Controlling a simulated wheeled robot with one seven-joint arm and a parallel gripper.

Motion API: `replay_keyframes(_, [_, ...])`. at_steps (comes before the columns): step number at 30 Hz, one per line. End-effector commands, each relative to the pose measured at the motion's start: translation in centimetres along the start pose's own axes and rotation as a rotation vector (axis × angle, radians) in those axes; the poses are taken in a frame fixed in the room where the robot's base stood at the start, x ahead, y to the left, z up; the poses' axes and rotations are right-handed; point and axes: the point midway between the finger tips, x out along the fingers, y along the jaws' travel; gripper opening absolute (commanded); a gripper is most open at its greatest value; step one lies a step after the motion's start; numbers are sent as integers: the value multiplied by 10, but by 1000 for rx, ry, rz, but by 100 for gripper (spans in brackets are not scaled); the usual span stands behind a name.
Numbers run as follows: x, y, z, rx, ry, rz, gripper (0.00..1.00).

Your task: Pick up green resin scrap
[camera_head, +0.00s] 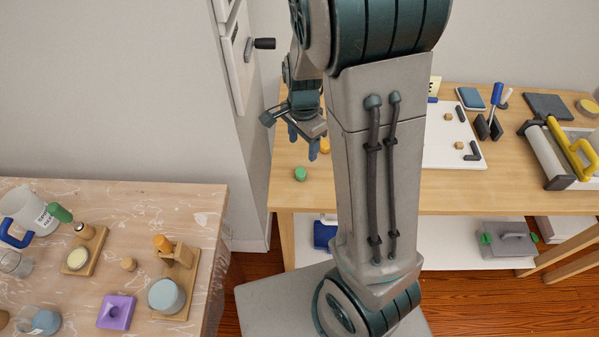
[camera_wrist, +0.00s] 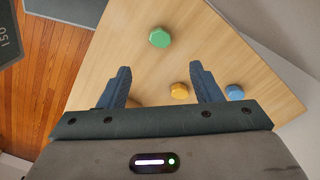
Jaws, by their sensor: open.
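The green resin scrap (camera_head: 300,174) is a small faceted disc lying near the left end of the wooden table (camera_head: 380,193). In the wrist view the green scrap (camera_wrist: 160,37) lies beyond my fingertips, roughly centred between them. My gripper (camera_head: 302,150) is open and empty, above the table and apart from the scrap; its two blue fingers also show in the wrist view (camera_wrist: 160,75). A yellow-orange scrap (camera_wrist: 179,90) lies between the fingers in that view, and a blue scrap (camera_wrist: 235,92) lies to the right of them.
A white board (camera_head: 447,150) with small blocks lies to the right on the same table. A roller tool with a yellow handle (camera_head: 580,155) is at the far right. A marbled bench (camera_head: 205,205) with cups and stands is at left. Bare wood surrounds the green scrap.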

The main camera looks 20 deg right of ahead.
Motion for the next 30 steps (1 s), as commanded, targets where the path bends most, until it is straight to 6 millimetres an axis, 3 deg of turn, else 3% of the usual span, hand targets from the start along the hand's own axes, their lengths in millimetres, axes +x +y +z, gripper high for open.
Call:
replay_keyframes(1, [13, 1, 0, 1, -1, 5, 58])
replay_keyframes(6, [41, 1, 0, -1, -1, 3, 58])
replay_keyframes(14, [59, 0, 2, -3, -1, 2, 58])
replay_keyframes(21, [93, 1, 6, -1, -1, 3, 58])
replay_keyframes(30, [102, 0, 6, -3, 0, -1, 58])
